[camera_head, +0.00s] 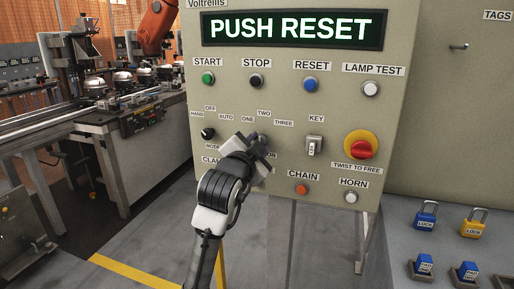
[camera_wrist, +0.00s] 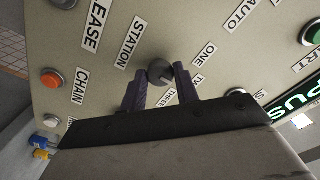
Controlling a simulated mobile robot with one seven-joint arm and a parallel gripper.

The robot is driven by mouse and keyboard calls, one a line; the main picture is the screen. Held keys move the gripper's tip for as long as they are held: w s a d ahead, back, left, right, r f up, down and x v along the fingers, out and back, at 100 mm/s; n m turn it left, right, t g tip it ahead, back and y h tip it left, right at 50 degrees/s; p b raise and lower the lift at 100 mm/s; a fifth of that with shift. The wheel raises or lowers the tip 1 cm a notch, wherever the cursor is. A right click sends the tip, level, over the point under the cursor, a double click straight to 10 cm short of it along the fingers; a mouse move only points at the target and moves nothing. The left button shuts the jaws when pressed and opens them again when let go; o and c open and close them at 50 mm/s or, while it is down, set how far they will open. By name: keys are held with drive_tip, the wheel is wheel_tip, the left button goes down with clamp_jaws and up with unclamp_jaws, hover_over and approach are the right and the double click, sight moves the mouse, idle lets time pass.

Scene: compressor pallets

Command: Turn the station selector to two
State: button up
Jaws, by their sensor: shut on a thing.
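The station selector (camera_wrist: 159,72) is a small dark round knob on the beige panel. It sits between the STATION label (camera_wrist: 125,43) and the labels ONE (camera_wrist: 207,56), TWO (camera_wrist: 197,81) and THREE (camera_wrist: 170,97). My gripper (camera_head: 258,145) is shut on the knob, its two purple fingers on either side in the wrist view. In the head view my gripper and wrist hide the knob and part of its label. Which number the knob points at I cannot tell for certain.
The panel display (camera_head: 291,29) reads PUSH RESET. Close to my gripper are the mode knob (camera_head: 208,133), the key switch (camera_head: 314,145) and the orange chain button (camera_head: 302,189). A red emergency stop (camera_head: 361,150) is further right. Padlocks (camera_head: 426,216) stand at lower right.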

idle(0.3)
drive_tip(key=o, duration=1)
drive_tip(key=shift+c, duration=0.2)
drive_tip(key=b+v, duration=0.2)
drive_tip(key=v, duration=1.2)
drive_tip(key=shift+r, duration=0.1)
